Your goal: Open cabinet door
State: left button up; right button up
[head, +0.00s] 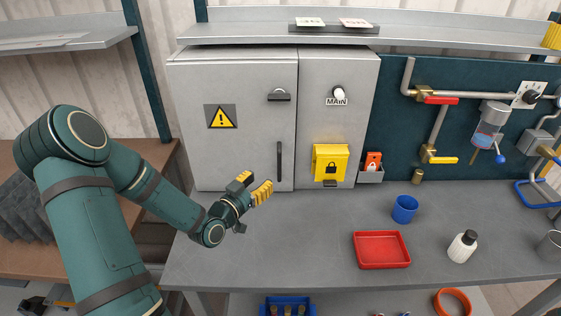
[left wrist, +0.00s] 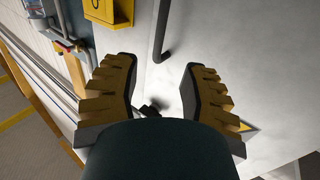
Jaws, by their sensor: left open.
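A grey cabinet stands at the back of the bench, and its left door (head: 240,130) is closed. The door carries a yellow warning sign (head: 221,117), a small latch (head: 279,95) and a dark vertical bar handle (head: 279,160). My left gripper (head: 254,183) is open and empty, in front of the door's lower part, below and a little left of the handle. In the left wrist view the handle (left wrist: 161,36) lies ahead of and between the yellow-padded fingers (left wrist: 160,68), apart from both. My right gripper is in neither view.
The right cabinet panel (head: 335,90) has a MAIN switch (head: 339,92) and a yellow lock box (head: 331,162). On the bench (head: 300,230) stand a blue cup (head: 405,209), a red tray (head: 381,250) and a white bottle (head: 462,246). The bench before the door is clear.

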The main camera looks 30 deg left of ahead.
aim_at(278, 164)
pick_arm(q)
jog(key=w, duration=1)
jog(key=shift+w+d, duration=0.2)
jog(key=shift+w, duration=0.05)
grip_shut()
